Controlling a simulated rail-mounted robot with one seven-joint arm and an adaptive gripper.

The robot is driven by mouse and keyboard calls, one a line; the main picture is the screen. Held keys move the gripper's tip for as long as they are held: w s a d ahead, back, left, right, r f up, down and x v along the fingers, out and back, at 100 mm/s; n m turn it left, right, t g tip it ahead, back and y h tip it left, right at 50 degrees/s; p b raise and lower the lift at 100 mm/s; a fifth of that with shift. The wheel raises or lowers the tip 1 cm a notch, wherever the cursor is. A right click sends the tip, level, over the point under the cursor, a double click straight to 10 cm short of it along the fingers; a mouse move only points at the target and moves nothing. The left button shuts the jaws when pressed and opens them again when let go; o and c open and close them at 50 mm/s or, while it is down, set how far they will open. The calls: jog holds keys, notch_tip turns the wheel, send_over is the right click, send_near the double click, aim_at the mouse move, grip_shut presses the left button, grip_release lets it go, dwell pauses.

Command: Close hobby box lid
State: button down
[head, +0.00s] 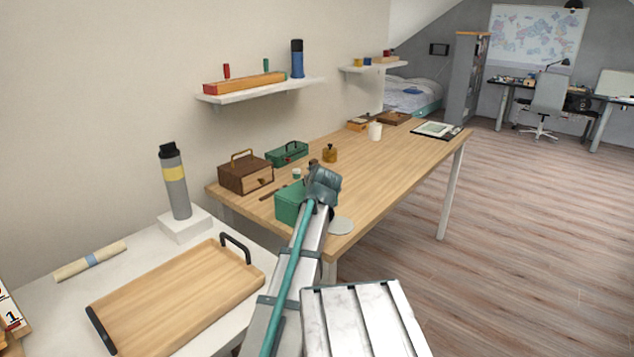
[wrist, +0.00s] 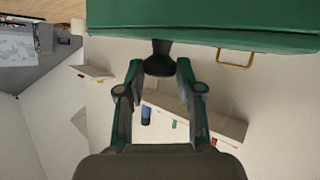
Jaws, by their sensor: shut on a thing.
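A green box (head: 288,203) stands at the near end of the wooden table. My gripper (head: 322,187) is at the box's upper right in the head view. In the wrist view, which is upside down, a broad green panel (wrist: 200,18) of the box fills the top. A dark knob (wrist: 159,62) sticks out from its edge. My gripper (wrist: 160,72) has one finger on each side of the knob and is shut on it. My gripper and arm hide part of the box in the head view. I cannot tell how far the lid is open.
A brown wooden box (head: 245,176) with an arched handle and a green toolbox (head: 287,154) stand behind the green box. A small brass-coloured jar (head: 330,154) and a white mug (head: 375,131) stand farther along. A grey round disc (head: 341,225) lies at the table's near edge.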

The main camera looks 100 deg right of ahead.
jog(key=shift+s+a+f, duration=0.15)
jog(key=shift+a+f, duration=0.05)
jog(key=shift+f, duration=0.25)
jog(key=c, duration=0.8)
grip_release()
jog(key=shift+s, duration=0.15)
jog(key=shift+o, duration=0.2)
jog(key=shift+r, duration=0.1)
jog(key=shift+d, duration=0.1)
jog(key=shift+a+r, duration=0.15)
jog(key=shift+a, duration=0.2)
jog(key=v, duration=1.1)
jog(key=shift+a+r, duration=0.1)
jog(key=shift+r, duration=0.05)
